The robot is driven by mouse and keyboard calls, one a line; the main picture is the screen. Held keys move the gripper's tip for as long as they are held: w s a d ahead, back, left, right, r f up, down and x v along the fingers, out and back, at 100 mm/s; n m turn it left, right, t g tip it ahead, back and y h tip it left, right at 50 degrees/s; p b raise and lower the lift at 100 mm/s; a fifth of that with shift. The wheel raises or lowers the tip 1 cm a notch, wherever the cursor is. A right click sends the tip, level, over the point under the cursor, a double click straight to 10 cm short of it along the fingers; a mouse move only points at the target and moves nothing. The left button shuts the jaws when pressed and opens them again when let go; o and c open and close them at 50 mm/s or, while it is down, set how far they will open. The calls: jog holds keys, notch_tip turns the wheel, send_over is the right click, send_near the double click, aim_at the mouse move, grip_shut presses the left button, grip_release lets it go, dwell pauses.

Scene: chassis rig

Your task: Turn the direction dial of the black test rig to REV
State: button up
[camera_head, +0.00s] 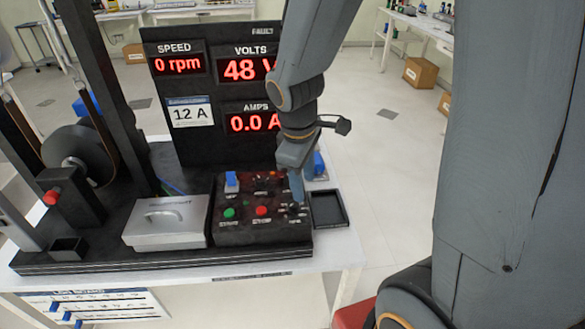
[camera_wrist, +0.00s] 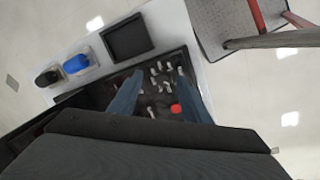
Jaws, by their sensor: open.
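The black test rig (camera_head: 196,125) stands on a white table, with its sloped control box (camera_head: 262,232) at the front right. The box carries a green button (camera_head: 229,213), a red button (camera_head: 261,211), a blue-capped switch (camera_head: 232,182) and several small controls. My gripper (camera_head: 297,196) points down over the right side of the box. In the wrist view its two bluish fingers (camera_wrist: 160,76) are apart, with small pale-marked controls between and beyond them and the red button (camera_wrist: 175,108) near the right finger. I cannot tell which control is the direction dial, its setting, or whether the fingers touch it.
The display panel (camera_head: 180,58) behind reads 0 rpm, 48 volts and 0.0 amps. A black tray (camera_head: 328,209) lies right of the control box. A grey lidded box (camera_head: 167,223) sits left of it. Blue and black items (camera_wrist: 76,64) stand near the tray.

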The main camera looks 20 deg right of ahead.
aim_at(287, 178)
jog(key=w+a+n+t+h+p, duration=0.1)
jog(key=w+a+n+h+p, duration=0.15)
jog(key=w+n, duration=0.95)
jog(key=f+n, duration=0.1)
jog(key=f, duration=0.1)
jog(key=d+f+n, duration=0.1)
jog(key=f, duration=0.2)
jog(key=d+f+n, duration=0.1)
jog(key=f, duration=0.1)
jog(key=shift+d+f, duration=0.1)
jog(key=shift+f, duration=0.2)
jog(key=c, duration=1)
